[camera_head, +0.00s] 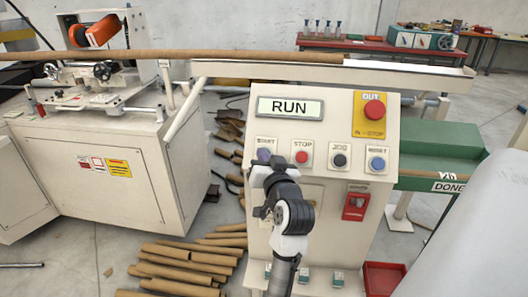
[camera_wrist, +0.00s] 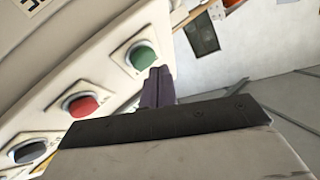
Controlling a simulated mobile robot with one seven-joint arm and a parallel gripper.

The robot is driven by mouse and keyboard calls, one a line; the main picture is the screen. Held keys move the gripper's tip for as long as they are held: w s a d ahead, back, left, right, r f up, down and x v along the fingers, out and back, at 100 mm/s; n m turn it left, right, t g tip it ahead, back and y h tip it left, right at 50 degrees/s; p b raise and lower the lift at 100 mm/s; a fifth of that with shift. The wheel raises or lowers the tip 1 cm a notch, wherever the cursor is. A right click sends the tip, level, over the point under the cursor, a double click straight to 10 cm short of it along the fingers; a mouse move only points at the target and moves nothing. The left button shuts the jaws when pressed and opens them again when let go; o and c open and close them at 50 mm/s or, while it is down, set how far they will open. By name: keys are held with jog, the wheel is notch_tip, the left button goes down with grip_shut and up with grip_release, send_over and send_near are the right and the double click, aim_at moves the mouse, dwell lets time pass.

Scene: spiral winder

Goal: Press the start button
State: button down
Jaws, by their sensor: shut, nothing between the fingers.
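The green start button (camera_wrist: 142,57) shows in the wrist view on the cream control panel (camera_head: 390,215). In the head view my gripper hides that button under the START label (camera_head: 265,140). My gripper (camera_head: 264,155) is shut and empty, its purple fingertips at the button's place. In the wrist view the fingertips (camera_wrist: 160,74) overlap the lower right edge of the button's surround. I cannot tell whether they touch the button. The panel's display (camera_head: 290,107) reads RUN.
To the right sit the red stop button (camera_head: 302,157), the dark jog button (camera_head: 340,160) and the blue reset button (camera_head: 377,163). A red emergency stop (camera_head: 374,109) on a yellow plate is above them. A long brown tube (camera_head: 200,54) lies behind the panel. Several brown tubes (camera_head: 185,265) lie on the floor.

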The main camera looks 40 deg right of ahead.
jog(key=shift+a+r, duration=0.1)
jog(key=s+a+r+p, duration=0.2)
jog(key=a+r, duration=0.1)
jog(key=shift+s+r+p, duration=0.1)
jog(key=shift+s+p, duration=0.2)
jog(key=shift+p, duration=0.1)
dwell(1.0)
